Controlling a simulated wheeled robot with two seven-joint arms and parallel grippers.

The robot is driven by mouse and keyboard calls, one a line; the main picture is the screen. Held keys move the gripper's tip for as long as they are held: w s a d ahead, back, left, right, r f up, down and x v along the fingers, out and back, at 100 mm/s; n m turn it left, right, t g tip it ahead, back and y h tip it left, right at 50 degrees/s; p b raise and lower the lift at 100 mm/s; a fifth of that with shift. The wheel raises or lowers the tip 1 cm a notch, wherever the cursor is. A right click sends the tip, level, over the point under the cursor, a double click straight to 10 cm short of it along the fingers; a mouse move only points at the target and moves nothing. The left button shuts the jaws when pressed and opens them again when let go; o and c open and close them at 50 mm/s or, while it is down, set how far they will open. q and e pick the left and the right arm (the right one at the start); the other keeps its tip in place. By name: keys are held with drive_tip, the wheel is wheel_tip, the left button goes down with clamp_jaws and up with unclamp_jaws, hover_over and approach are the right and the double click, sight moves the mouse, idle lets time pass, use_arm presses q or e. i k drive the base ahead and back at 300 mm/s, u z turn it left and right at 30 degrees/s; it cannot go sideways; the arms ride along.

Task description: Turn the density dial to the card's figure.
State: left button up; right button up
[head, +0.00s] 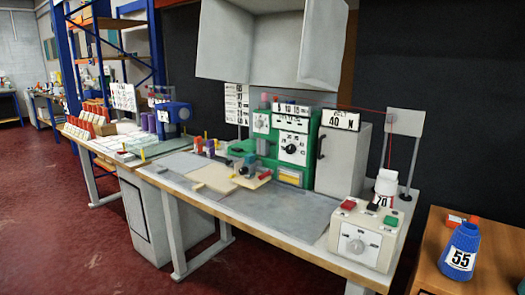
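A green machine (272,150) stands at the back of the workbench. Its front has a large white plate with a dark dial knob (291,149) ringed by marks, and a smaller white dial (261,122) to the upper left. A white card (340,119) reading 40 and N, with a smaller line above, sits on top of the grey cabinet (340,160). A beige control box (360,233) at the right has another round dial (355,246). I cannot read which dial is for density or where its pointer stands. Neither of my grippers is in view.
Grey overhead cupboards (262,46) hang above. The grey bench top (285,208) is clear in front.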

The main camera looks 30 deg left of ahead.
sight(290, 149)
drive_tip(key=u, duration=2.35)
drive_tip(key=i, duration=1.7)
drive_tip(key=z, duration=1.95)
